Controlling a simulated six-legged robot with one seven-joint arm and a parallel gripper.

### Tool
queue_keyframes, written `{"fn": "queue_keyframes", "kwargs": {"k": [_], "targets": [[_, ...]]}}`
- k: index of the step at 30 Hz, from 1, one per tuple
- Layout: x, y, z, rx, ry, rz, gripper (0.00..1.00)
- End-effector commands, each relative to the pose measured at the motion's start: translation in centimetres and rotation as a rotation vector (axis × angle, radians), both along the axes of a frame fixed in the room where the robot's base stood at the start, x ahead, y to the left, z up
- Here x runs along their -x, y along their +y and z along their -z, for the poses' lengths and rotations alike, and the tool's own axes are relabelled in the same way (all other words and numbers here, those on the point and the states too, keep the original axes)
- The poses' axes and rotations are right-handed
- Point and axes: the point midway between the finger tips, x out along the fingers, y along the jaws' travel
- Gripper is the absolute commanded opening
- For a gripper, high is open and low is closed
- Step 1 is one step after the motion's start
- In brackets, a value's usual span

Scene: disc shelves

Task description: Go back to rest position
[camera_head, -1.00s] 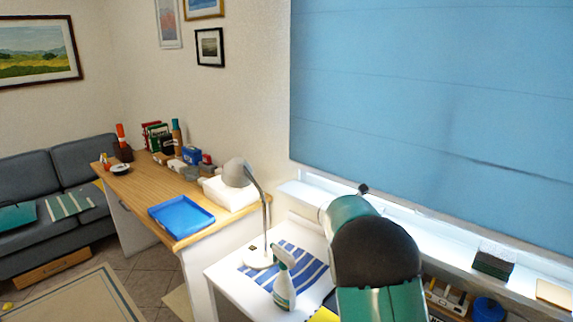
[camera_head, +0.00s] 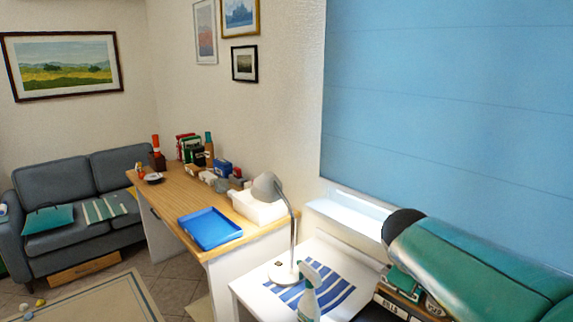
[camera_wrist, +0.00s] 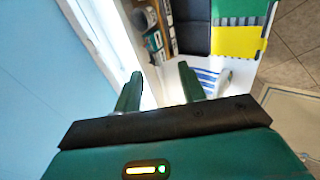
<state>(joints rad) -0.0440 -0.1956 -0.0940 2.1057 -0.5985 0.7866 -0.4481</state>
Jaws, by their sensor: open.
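My gripper (camera_wrist: 160,92) shows in the wrist view with its two green fingers apart and nothing between them. It is above the white surface beside the window. In the head view my green arm fills the lower right, and my fingertips cannot be made out there.
A white table with a striped cloth (camera_head: 328,291), a grey lamp (camera_head: 268,187) and a spray bottle (camera_head: 309,297) is near my arm. Beyond are a wooden desk with a blue tray (camera_head: 209,228) and a grey sofa (camera_head: 62,184). The blue blind (camera_head: 450,110) is close at right.

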Motion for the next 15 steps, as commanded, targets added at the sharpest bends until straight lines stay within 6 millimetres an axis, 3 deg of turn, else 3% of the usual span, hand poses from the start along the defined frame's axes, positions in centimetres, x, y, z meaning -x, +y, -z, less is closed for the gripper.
{"fn": "queue_keyframes", "kwargs": {"k": [3, 15], "targets": [[3.8, 1.8, -0.1, -0.14, -0.05, 0.1, 0.41], [14.8, 8.3, 1.8, -0.596, -0.145, 0.424, 0.41]]}}
